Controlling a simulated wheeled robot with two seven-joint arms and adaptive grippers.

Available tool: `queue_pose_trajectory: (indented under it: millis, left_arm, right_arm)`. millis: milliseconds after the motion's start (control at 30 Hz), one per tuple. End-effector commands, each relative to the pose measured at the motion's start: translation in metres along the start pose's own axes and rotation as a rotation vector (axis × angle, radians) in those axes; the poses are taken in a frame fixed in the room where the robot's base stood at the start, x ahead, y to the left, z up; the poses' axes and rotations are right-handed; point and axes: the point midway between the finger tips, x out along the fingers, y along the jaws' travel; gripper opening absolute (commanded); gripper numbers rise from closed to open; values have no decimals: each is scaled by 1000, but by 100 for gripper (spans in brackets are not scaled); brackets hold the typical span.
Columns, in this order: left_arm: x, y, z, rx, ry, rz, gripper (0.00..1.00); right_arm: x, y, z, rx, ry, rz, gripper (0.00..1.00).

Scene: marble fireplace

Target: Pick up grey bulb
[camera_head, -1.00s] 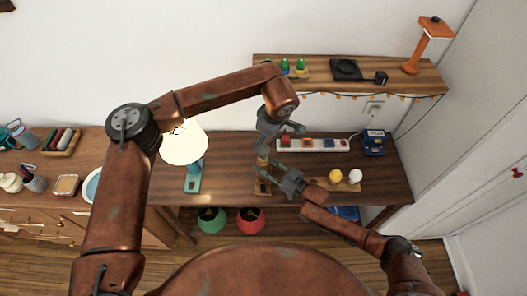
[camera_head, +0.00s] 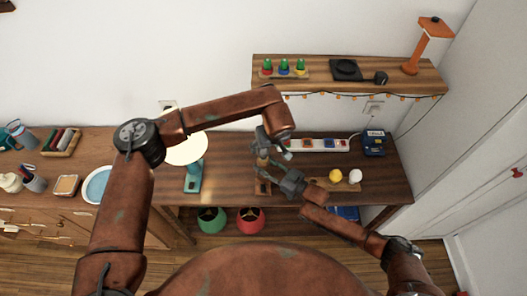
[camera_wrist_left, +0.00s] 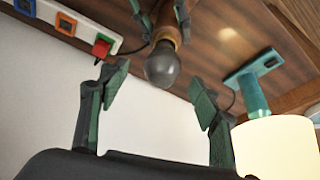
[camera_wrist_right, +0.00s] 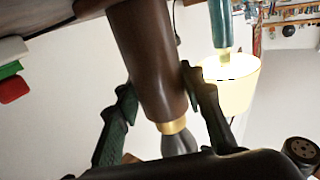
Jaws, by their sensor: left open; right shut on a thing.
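The grey bulb (camera_wrist_left: 162,68) is dark and round and sits in a brass collar on a brown cylindrical holder. It also shows in part in the right wrist view (camera_wrist_right: 180,143), where my gripper body hides its end. My right gripper (camera_head: 275,170) is shut on the brown holder (camera_wrist_right: 150,60), with a finger on each side of it. My left gripper (camera_head: 272,148) is open above the right one. In the left wrist view the bulb appears in the gap between its open fingers; no contact is visible. In the head view the bulb is hard to make out.
A lit table lamp (camera_head: 193,175) stands left of the grippers. A power strip (camera_head: 325,145), a blue device (camera_head: 374,143), a yellow bulb (camera_head: 336,176) and a white bulb (camera_head: 355,176) are to the right. A wall shelf (camera_head: 400,80) runs behind.

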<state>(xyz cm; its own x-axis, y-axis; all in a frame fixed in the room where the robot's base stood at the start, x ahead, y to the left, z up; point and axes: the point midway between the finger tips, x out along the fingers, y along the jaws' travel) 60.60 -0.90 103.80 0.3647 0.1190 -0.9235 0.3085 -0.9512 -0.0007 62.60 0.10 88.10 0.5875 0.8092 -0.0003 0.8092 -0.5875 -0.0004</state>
Motion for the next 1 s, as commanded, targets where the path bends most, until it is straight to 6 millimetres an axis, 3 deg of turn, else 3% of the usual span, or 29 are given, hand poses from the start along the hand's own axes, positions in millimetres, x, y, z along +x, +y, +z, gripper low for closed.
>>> queue_pose_trajectory:
  millis: [367,600,1000]
  left_arm:
    - [47,-4,2,-3,-4,0,58]
    - [50,-4,1,-1,-1,1,58]
    - [50,-4,1,-1,-1,0,31]
  right_arm:
    - [0,0,-1,0,1,0,0]
    - [0,0,0,0,1,0,0]
    - [0,0,0,0,1,0,0]
